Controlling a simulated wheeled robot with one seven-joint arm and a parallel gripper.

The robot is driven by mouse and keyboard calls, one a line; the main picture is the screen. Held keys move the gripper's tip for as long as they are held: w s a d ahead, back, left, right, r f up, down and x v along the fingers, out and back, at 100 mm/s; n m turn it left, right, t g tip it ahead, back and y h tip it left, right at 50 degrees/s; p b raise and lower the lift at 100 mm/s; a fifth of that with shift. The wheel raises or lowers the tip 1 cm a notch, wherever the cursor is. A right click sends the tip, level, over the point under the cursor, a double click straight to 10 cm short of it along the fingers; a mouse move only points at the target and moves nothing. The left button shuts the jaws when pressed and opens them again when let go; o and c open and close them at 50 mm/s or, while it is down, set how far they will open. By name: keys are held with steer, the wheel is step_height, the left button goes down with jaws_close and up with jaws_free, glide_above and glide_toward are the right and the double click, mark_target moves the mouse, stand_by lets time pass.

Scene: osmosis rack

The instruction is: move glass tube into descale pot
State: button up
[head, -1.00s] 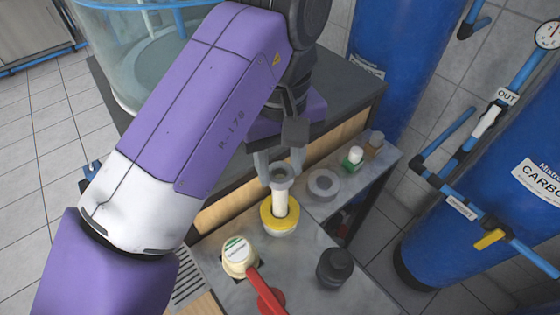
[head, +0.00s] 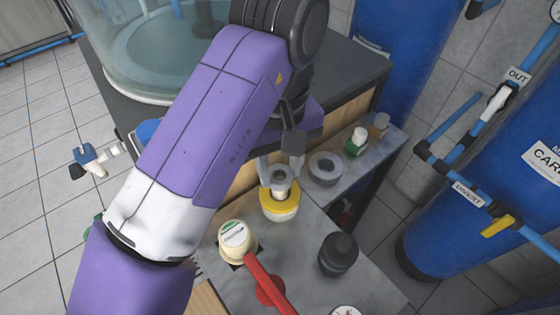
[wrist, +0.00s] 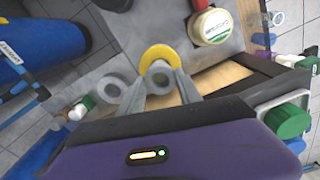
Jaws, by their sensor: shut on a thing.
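The glass tube (head: 281,181) has a grey ringed top and a pale body. My gripper (head: 279,173) is shut on its top and holds it roughly upright. The tube's lower part is inside a yellow-rimmed pot (head: 279,207), which looks like the descale pot; whether it touches the bottom is hidden. In the wrist view, the tube's grey ring (wrist: 159,77) sits between my fingers (wrist: 159,88), with the pot's yellow rim (wrist: 160,55) just beyond it.
A cream pot with a labelled lid (head: 234,236) and a red lever (head: 270,285) stand in front. A black knob (head: 338,252) is to the right. Blue tanks (head: 500,170) rise at right.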

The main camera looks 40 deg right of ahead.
steer(key=shift+f, duration=0.5)
steer(key=shift+f, duration=0.15)
steer(key=shift+f+b, duration=0.35)
steer(key=shift+f, duration=0.35)
steer(key=shift+f+b, duration=0.35)
steer(key=shift+f, duration=0.1)
steer(key=o, duration=1.5)
